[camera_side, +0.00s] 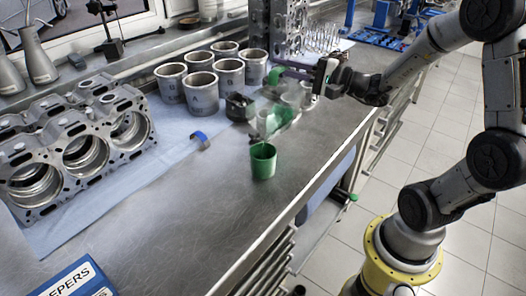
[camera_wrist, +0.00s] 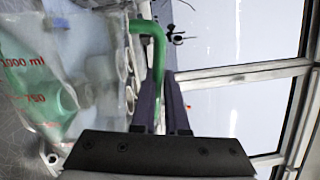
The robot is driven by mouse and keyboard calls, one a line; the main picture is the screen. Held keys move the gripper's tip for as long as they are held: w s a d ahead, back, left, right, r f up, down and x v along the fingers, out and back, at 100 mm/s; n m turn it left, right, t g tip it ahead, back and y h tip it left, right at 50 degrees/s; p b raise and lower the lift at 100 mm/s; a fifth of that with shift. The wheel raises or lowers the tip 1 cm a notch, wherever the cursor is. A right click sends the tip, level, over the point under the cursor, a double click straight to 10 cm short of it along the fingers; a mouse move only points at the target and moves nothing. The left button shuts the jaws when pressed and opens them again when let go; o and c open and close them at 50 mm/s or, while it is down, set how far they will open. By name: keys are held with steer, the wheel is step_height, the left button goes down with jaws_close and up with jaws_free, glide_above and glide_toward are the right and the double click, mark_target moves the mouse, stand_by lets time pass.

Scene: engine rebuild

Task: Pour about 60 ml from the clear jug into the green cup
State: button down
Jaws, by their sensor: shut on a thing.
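The clear jug (camera_side: 272,112) is held in the air just behind and above the green cup (camera_side: 263,163). It looks tilted, its low end near the cup's mouth. The cup stands upright on the metal bench; its inside is too small to read. My gripper (camera_side: 300,76) is shut on the jug's green handle (camera_side: 277,72). In the wrist view, the jug's clear wall (camera_wrist: 85,65) with red volume marks fills the left, and the green handle (camera_wrist: 152,55) lies between my dark fingers (camera_wrist: 163,105). Green shows through the wall. I cannot clearly tell a stream or the liquid level.
Several metal cylinder liners (camera_side: 201,92) stand behind the jug, and an engine block (camera_side: 75,140) lies on blue cloth at left. A blue ring (camera_side: 200,139) lies left of the cup.

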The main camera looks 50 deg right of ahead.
mark_target(290, 79)
steer(key=shift+a+r, duration=0.15)
steer(key=shift+a, duration=0.05)
stand_by(0.4)
steer(key=shift+d, duration=0.25)
steer(key=d+m, duration=0.1)
steer(key=d, duration=0.2)
steer(key=shift+w+d+m, duration=0.1)
steer(key=shift+w+m, duration=0.3)
steer(key=shift+w+d+r+m+h, duration=0.1)
steer(key=shift+d+r+m+h, duration=0.1)
steer(key=shift+d+m, duration=0.2)
steer(key=shift+w+d+r+m+h, duration=0.1)
steer(key=shift+d+r+m, duration=0.05)
steer(key=shift+d+m, duration=0.25)
steer(key=shift+w+d+f+m, duration=0.2)
steer(key=shift+d+f+m, duration=0.1)
steer(key=shift+d+m, duration=0.55)
steer(key=shift+a, duration=0.1)
steer(key=shift+w+d+f+m+h, duration=0.15)
steer(key=shift+w+d+f+m, duration=0.25)
steer(key=shift+d+f+m, duration=1.2)
steer(key=shift+w+d+f+m+h, duration=0.1)
steer(key=shift+w+d+f+m, duration=0.6)
steer(key=shift+m, duration=1.6)
steer(key=shift+w+d+f+m+h, duration=0.1)
steer(key=shift+d+f+m+h, duration=0.05)
steer(key=shift+d+f+m, duration=1.6)
